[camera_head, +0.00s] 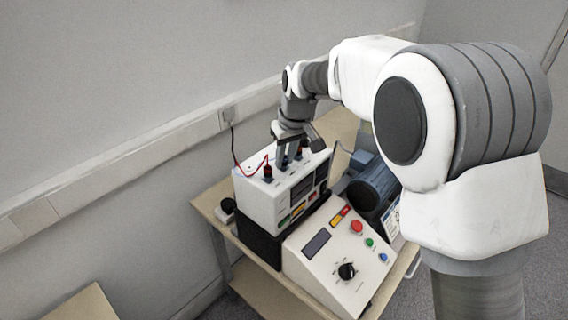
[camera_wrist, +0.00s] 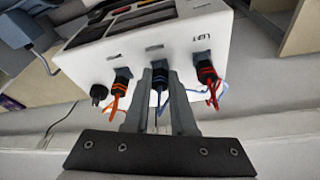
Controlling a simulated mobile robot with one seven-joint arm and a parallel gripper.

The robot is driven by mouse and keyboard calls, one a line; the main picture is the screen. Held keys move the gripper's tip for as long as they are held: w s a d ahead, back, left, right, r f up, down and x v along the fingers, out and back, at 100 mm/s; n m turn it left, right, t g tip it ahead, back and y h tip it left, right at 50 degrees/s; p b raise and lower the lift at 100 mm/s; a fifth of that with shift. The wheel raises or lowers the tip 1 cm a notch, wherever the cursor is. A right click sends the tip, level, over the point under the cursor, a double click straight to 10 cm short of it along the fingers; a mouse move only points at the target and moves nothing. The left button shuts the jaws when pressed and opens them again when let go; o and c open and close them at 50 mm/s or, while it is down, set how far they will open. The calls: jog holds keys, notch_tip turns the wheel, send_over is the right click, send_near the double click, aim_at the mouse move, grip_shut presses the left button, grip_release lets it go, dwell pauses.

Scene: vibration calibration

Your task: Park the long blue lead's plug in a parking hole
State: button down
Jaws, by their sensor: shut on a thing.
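My gripper (camera_wrist: 158,105) reaches up from the bottom of the wrist view, its fingers closed around a dark plug (camera_wrist: 160,75) with blue bands. A thin blue lead (camera_wrist: 222,95) shows beside the fingers. The plug is at the middle socket of the white instrument box (camera_wrist: 185,30); I cannot tell how deep it sits. In the head view my gripper (camera_head: 287,155) is over the top of the white box (camera_head: 258,203), and its fingers hide the plug there. No parking hole can be clearly made out.
An orange-banded plug (camera_wrist: 122,76) sits left of my fingers, and a red-banded plug (camera_wrist: 206,74) sits right. A black knob-like piece (camera_wrist: 98,92) is farther left. A sloped control panel (camera_head: 338,250) and a blue motor (camera_head: 372,185) stand beside the box on the table (camera_head: 213,197). The wall is close behind.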

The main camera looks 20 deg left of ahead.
jog(key=shift+n+g, duration=0.3)
jog(key=shift+n, duration=0.7)
jog(key=shift+w, duration=0.1)
jog(key=shift+n+g+y+p, duration=0.3)
jog(key=shift+n+g+p, duration=0.3)
jog(key=shift+n, duration=1.4)
jog(key=shift+w, duration=0.1)
jog(key=shift+n+p, duration=0.45)
jog(key=shift+n, duration=0.35)
jog(key=shift+w+n+g+p, duration=0.1)
jog(key=shift+n+g+p, duration=0.5)
jog(key=shift+n, duration=0.7)
jog(key=shift+n+g+p, duration=0.5)
jog(key=shift+n+p, duration=0.95)
jog(key=shift+n, duration=0.45)
jog(key=shift+w+r+p, duration=0.1)
jog(key=shift+r+p, duration=0.5)
jog(key=shift+r, duration=0.3)
